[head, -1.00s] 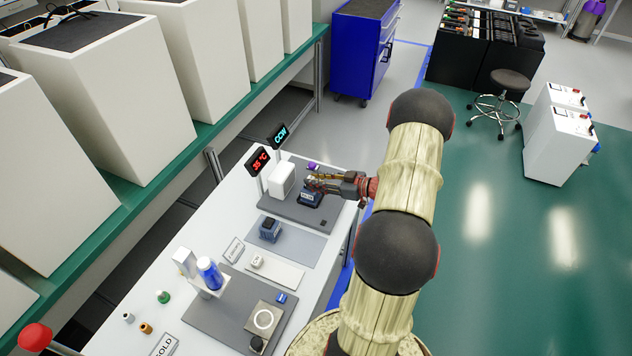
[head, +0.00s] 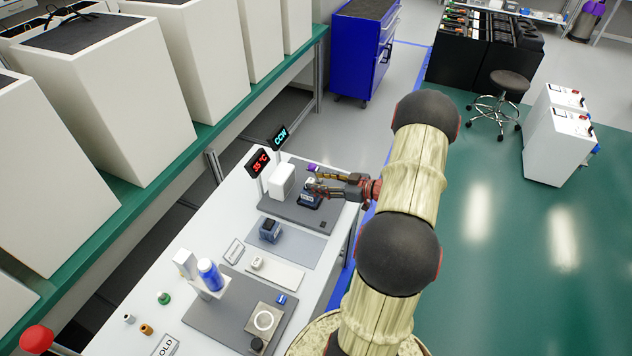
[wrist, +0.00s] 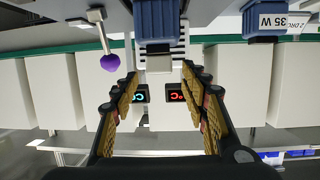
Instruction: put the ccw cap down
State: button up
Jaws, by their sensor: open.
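A small dark blue block with a pale label (head: 309,200) stands on the grey plate (head: 288,211) at the far end of the white bench. A blue block (wrist: 157,20) also shows at the top of the upside-down wrist view. My gripper (head: 316,185) is just above and beside the labelled block in the head view. Its two fingers (wrist: 161,72) are spread in the wrist view, with nothing clearly held. A small pale piece shows at the fingertips in the head view. I cannot tell which piece is the cap.
Another blue block (head: 269,229) stands nearer. Open floor lies right of the bench.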

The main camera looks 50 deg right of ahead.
jog(key=p+v, duration=0.2)
jog(key=v, duration=0.9)
jog(key=w+d+r+g+h, duration=0.2)
jog(key=w+r+h, duration=0.3)
jog(key=w+r, duration=0.8)
jog(key=w+a+r+m+g+h, duration=0.15)
jog(key=w+a+r+h, duration=0.3)
jog(key=a+r, duration=0.5)
jog(key=s+a+r+m+g, duration=0.1)
jog(key=s+a+r, duration=0.15)
jog(key=a, duration=0.35)
jog(key=s+a+r+m+g, duration=0.1)
jog(key=s+a+r, duration=0.1)
jog(key=a+r, duration=0.35)
jog(key=s+a+f+g+y, duration=0.1)
jog(key=s+a+y, duration=0.2)
jog(key=s+a, duration=0.6)
jog(key=s+a+f+g+y, duration=0.2)
jog(key=s+a, duration=0.7)
jog(key=a, duration=0.6)
jog(key=shift+n+y, duration=0.45)
jog(key=shift+y, duration=0.2)
